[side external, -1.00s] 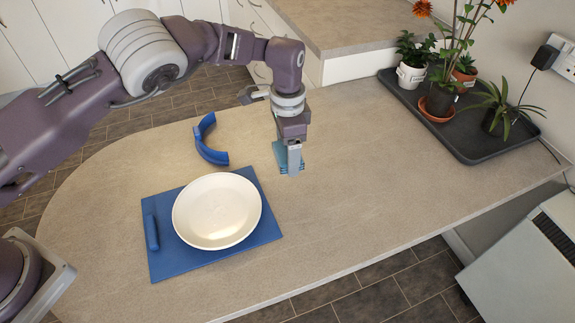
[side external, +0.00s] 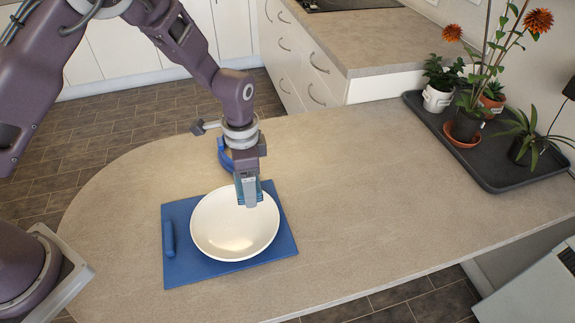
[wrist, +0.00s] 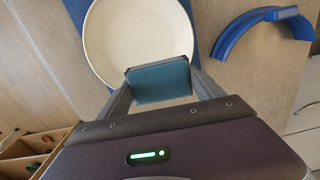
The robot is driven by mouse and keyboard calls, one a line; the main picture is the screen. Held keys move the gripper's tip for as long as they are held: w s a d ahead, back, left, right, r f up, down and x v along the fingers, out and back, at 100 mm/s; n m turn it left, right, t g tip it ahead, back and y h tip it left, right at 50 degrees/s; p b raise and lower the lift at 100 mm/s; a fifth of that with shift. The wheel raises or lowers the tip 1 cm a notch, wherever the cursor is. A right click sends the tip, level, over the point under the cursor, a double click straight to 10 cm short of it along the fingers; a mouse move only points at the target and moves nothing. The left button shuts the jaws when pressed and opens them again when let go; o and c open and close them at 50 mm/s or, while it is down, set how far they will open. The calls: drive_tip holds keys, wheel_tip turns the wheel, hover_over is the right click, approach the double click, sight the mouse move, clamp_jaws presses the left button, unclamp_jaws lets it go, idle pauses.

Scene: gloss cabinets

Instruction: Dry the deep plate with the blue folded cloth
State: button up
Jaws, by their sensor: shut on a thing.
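The deep plate (side external: 225,235) is cream-white and round and lies upright on a blue mat (side external: 185,275). It also shows in the wrist view (wrist: 135,30). My gripper (side external: 247,192) points down over the plate's far right rim. It is shut on the blue folded cloth (wrist: 158,82), a small teal-blue pad between the fingers. In the side external view the cloth is mostly hidden by the fingers. I cannot tell whether the cloth touches the plate.
A blue curved piece (wrist: 255,28) lies behind the mat, mostly hidden by my arm in the side external view. A blue rod (side external: 169,238) lies on the mat's left side. A dark tray (side external: 500,170) with potted plants stands at the back right.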

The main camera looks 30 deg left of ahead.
approach(236, 224)
drive_tip(key=shift+a+f+m, duration=0.15)
drive_tip(key=shift+f+m, duration=0.25)
drive_tip(key=shift+f, duration=1.2)
drive_tip(key=shift+f, duration=1.7)
